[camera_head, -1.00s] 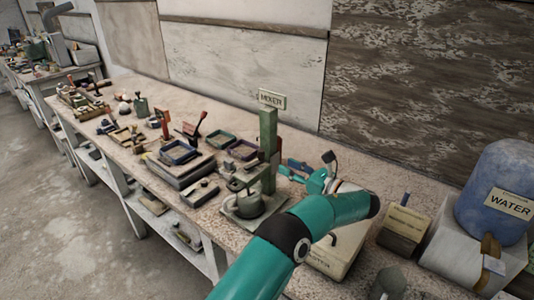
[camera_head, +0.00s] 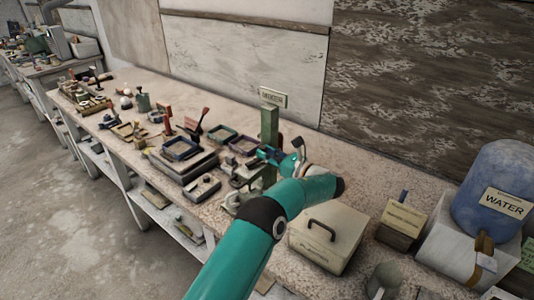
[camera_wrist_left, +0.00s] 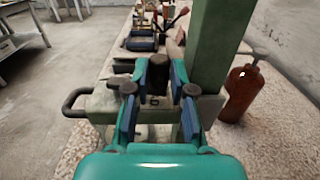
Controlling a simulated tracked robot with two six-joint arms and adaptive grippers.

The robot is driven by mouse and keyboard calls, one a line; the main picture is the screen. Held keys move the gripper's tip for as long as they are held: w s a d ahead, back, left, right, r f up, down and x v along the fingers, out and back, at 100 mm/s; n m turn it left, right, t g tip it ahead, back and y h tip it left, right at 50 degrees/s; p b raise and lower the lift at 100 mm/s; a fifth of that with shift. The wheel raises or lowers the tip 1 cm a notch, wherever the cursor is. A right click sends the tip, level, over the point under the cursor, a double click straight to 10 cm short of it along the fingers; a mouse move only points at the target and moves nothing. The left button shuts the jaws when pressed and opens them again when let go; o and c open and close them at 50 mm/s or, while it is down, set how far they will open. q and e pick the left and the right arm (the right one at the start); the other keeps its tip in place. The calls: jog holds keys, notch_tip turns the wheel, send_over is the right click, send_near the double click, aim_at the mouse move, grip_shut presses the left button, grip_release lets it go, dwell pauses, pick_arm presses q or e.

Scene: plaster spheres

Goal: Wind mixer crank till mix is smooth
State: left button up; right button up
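The mixer is a green post (camera_head: 269,130) with a small sign (camera_head: 272,97) on top, on the bench. Its lower part is mostly hidden behind my left arm, so the mix cannot be seen. My left gripper (camera_head: 272,155) is at the post. In the left wrist view the green post (camera_wrist_left: 213,45) rises just right of the fingers. My left gripper (camera_wrist_left: 158,80) is open there, with a dark round knob (camera_wrist_left: 158,73) between its fingertips. Small gaps seem to show beside the knob. My right gripper is not in view.
A lidded plaster box (camera_head: 325,240) stands right of my arm. A blue water container (camera_head: 493,190) stands farther right. Trays (camera_head: 182,149) and tools crowd the bench to the left. The wrist view shows a red-brown bottle (camera_wrist_left: 241,92) right of the post.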

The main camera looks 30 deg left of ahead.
pick_arm(q)
grip_shut()
jog(key=shift+d+r+m+t+b, duration=0.2)
jog(key=shift+m+t+b, duration=0.2)
jog(key=shift+t, duration=0.2)
dwell(0.3)
jog(key=s+m+t+h+b, duration=0.2)
jog(key=m+t+h+b, duration=0.3)
jog(key=b, duration=0.7)
jog(key=s+d+m+t+h+b, duration=0.1)
jog(key=s+m+t+h+b, duration=0.2)
jog(key=b, duration=1)
jog(key=s+m+t+h+b, duration=0.2)
jog(key=m+t+h+b, duration=0.4)
jog(key=b, duration=0.6)
jog(key=shift+s+d+f+m+t+h, duration=0.1)
jog(key=shift+s+d+m+t+h, duration=0.15)
jog(key=shift+h, duration=0.4)
jog(key=shift+s+d+f+m+t+h, duration=0.1)
jog(key=shift+m+h, duration=0.25)
jog(key=shift+h, duration=0.3)
jog(key=shift+o, duration=1.8)
grip_release()
